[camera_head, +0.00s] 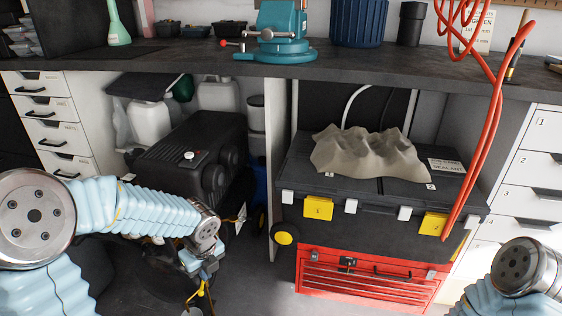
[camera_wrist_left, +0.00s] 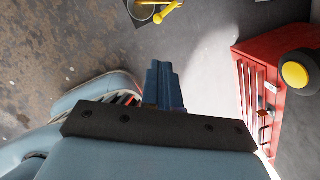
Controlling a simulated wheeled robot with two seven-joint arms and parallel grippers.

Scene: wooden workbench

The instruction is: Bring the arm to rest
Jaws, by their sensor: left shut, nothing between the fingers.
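My left arm (camera_head: 150,208) comes in from the left in a light blue ribbed sleeve and reaches out below the workbench. My left gripper (camera_head: 203,275) hangs low at its end, pointing down towards the floor, clear of the bench. In the left wrist view its fingers (camera_wrist_left: 163,82) are together with nothing between them. Part of my right arm (camera_head: 520,275) shows at the lower right corner. The right gripper is out of view.
The dark workbench top (camera_head: 180,55) carries a teal vise (camera_head: 280,30). Below stand a black machine (camera_head: 195,155), a black case with a crumpled grey cloth (camera_head: 365,155), and a red tool chest (camera_head: 365,277), also in the left wrist view (camera_wrist_left: 260,85). Red hose (camera_head: 490,120) hangs at right.

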